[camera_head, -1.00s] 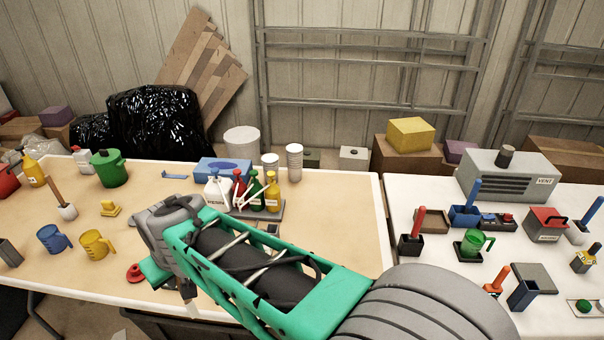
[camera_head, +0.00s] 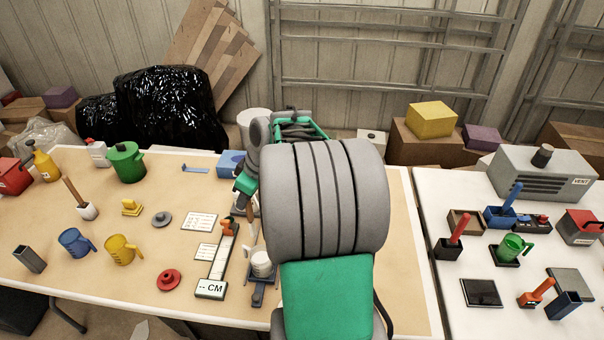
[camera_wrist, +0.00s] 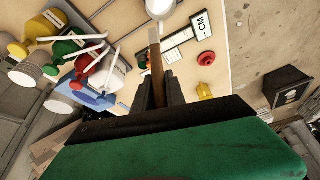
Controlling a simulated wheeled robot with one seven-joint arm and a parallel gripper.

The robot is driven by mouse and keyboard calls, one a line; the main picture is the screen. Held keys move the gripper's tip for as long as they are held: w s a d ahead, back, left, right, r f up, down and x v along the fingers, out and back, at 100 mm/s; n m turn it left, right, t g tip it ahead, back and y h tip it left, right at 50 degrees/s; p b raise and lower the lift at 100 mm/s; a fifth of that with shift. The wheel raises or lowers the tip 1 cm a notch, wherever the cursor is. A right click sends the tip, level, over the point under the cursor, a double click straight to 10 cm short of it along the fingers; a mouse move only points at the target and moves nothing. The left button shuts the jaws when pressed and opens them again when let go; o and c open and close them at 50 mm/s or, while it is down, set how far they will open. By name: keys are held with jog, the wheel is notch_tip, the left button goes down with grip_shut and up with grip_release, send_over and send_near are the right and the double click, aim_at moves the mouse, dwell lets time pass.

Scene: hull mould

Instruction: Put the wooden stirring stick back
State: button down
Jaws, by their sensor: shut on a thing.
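My gripper (camera_wrist: 160,92) is shut on a brown wooden stick (camera_wrist: 155,58) with a paler far end, which points toward the top of the wrist view. In the head view my gripper (camera_head: 243,192) is partly hidden by my arm, above the middle of the tan table. A small white cup (camera_head: 261,264) stands at the table's front; it also shows at the top edge of the wrist view (camera_wrist: 159,7), beyond the stick's end. I cannot tell the stick's height above the table. Another brown stick (camera_head: 71,190) stands tilted in a white pot (camera_head: 87,212) at the left.
A ruler marked CM (camera_head: 211,288) lies beside the white cup. Red (camera_head: 169,280) and grey (camera_head: 161,219) lids lie left of it. Pump bottles (camera_wrist: 70,45) crowd the left of the wrist view, close to my gripper. Blue (camera_head: 76,243) and yellow (camera_head: 121,250) jugs stand left.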

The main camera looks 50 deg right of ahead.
jog(key=s+d+n+p, duration=0.1)
jog(key=s+d, duration=0.2)
jog(key=d, duration=0.4)
jog(key=s+d+n+y+p, duration=0.1)
jog(key=s+d+n, duration=0.1)
jog(key=d, duration=0.6)
jog(key=shift+s+d+f+g, duration=0.25)
jog(key=shift+s+f, duration=0.2)
jog(key=shift+s, duration=0.4)
notch_tip(320, 180, down, 11)
jog(key=b, duration=1)
